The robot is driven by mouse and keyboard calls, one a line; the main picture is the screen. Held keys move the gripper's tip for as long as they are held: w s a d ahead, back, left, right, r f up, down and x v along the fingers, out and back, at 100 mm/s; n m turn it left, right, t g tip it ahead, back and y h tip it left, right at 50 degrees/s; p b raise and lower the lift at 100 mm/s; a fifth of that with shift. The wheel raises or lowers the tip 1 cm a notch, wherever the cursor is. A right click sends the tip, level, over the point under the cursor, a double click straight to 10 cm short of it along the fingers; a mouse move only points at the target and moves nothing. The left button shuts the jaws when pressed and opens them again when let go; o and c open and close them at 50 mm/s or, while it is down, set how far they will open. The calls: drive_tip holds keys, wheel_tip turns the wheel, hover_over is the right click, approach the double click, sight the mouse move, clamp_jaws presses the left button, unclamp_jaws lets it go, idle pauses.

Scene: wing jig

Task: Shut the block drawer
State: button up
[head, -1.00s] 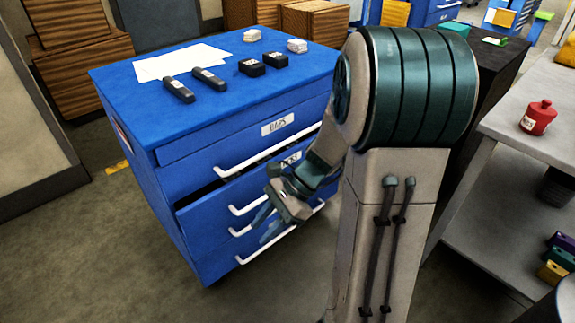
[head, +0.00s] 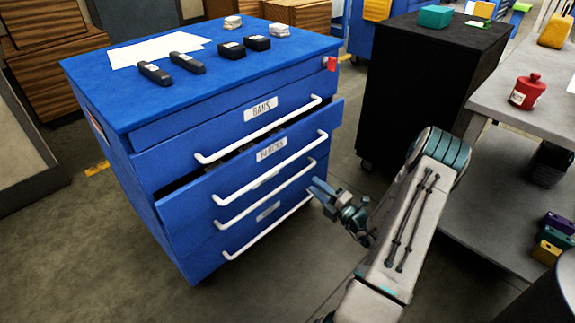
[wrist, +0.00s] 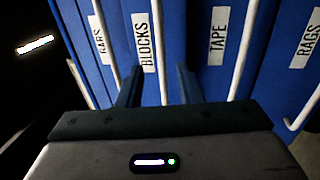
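The block drawer (head: 185,212) is the second from the top in the blue cabinet. It stands partly pulled out, with a dark gap above its front. Its white handle (head: 270,171) runs across the front. In the wrist view its BLOCKS label (wrist: 145,38) is readable, and its handle (wrist: 158,50) appears between my fingers. My gripper (head: 317,188) is in front of the cabinet's right side, near the right ends of the lower handles. In the wrist view my gripper (wrist: 158,85) has its two fingers apart, with nothing gripped. I cannot tell whether it touches anything.
The drawer above (head: 225,122) and the lower drawers look shut. Black blocks, dark bars and paper lie on the cabinet top (head: 120,110). A black cabinet (head: 420,85) and a grey table (head: 490,90) stand to the right. Floor in front is clear.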

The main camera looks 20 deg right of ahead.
sight(287, 162)
drive_tip(key=b+x, duration=0.3)
drive_tip(key=x, duration=1)
drive_tip(key=shift+w+a+r, duration=0.1)
drive_tip(key=shift+w, duration=0.2)
